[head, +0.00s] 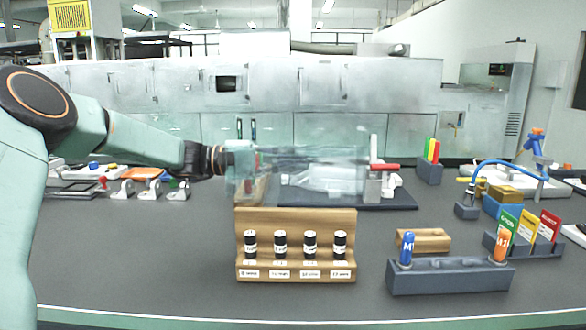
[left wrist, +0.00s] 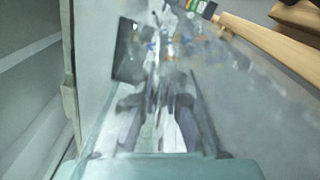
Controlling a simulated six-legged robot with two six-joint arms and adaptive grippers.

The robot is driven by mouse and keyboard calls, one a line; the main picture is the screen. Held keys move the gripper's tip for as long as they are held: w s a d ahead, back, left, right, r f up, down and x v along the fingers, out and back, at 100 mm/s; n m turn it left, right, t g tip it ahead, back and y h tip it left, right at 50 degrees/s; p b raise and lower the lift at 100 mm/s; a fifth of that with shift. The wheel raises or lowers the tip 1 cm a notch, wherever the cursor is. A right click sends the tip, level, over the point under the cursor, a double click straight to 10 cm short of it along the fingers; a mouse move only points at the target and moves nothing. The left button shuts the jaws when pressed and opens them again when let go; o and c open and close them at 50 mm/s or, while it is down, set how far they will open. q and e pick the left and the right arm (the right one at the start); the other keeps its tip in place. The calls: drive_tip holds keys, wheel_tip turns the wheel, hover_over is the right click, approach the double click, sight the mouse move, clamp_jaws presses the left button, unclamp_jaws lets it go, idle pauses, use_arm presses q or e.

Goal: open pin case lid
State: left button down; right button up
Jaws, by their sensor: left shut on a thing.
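The wooden pin case (head: 296,215) stands at the near middle of the table in the head view. Several black pins (head: 280,244) stand upright in it behind small white labels. A clear, see-through panel (head: 335,172), about as wide as the case, stands raised above its back board; it looks like the lid, swung up. My left gripper (head: 258,165) reaches in from the left and is shut on the panel's left part. Its fingertips are hard to make out through the clear material. In the left wrist view, wood (left wrist: 262,38) passes at the right. My right gripper is not visible.
A dark grey holder (head: 450,277) with a blue and an orange marked piece stands to the right. A small wooden block (head: 424,240) lies behind it. A dark plate (head: 400,200) with a red-handled clamp lies behind the clear panel. Coloured cards stand far right.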

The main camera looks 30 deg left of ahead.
use_arm(q)
drive_tip(key=shift+w, duration=0.1)
drive_tip(key=c, duration=1.4)
unclamp_jaws()
drive_tip(key=shift+a, duration=0.1)
drive_tip(key=v, duration=1.2)
drive_tip(key=shift+w, duration=0.1)
drive_tip(key=shift+a+f, duration=0.1)
